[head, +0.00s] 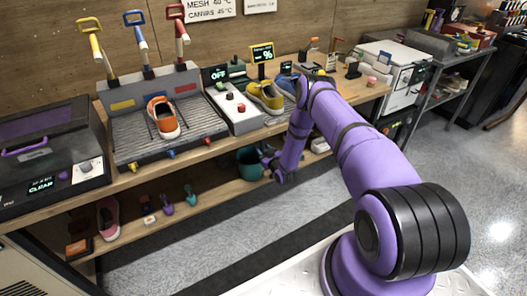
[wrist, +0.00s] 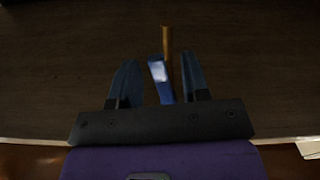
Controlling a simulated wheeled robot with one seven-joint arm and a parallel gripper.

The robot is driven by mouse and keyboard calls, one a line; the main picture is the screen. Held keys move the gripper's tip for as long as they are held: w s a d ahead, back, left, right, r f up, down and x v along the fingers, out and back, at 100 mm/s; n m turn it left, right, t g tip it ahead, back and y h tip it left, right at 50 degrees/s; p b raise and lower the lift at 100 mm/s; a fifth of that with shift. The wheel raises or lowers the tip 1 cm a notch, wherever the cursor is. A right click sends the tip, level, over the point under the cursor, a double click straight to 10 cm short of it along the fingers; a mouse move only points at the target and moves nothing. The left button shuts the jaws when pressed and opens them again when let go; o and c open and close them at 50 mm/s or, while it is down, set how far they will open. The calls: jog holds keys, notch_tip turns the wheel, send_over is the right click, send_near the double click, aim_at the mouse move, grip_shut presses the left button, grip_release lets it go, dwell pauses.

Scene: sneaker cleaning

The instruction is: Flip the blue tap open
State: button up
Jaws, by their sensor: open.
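In the wrist view a blue lever-like piece (wrist: 160,80) with a pale patch stands between my fingers, nearer the right finger, beside an upright brass-coloured rod (wrist: 166,42). It may be the blue tap's handle; its body is not clear. My gripper (wrist: 158,62) is open around it, with no clear contact on either side. In the head view my gripper (head: 268,160) is low in front of the bench edge, by the green bucket (head: 249,163). A small blue tap-like fitting (head: 171,154) shows on the washing station's front, left of my gripper.
The washing station (head: 118,133) holds an orange sneaker (head: 163,117). Small yellow (head: 131,166) and red (head: 206,140) fittings flank the blue one. A yellow sneaker (head: 266,97) stands on the bench behind my arm. The lower shelf holds a pink shoe (head: 108,218) and small tools.

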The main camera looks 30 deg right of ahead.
jog(key=s, duration=1)
jog(key=shift+s+d, duration=0.2)
jog(key=shift+r, duration=0.1)
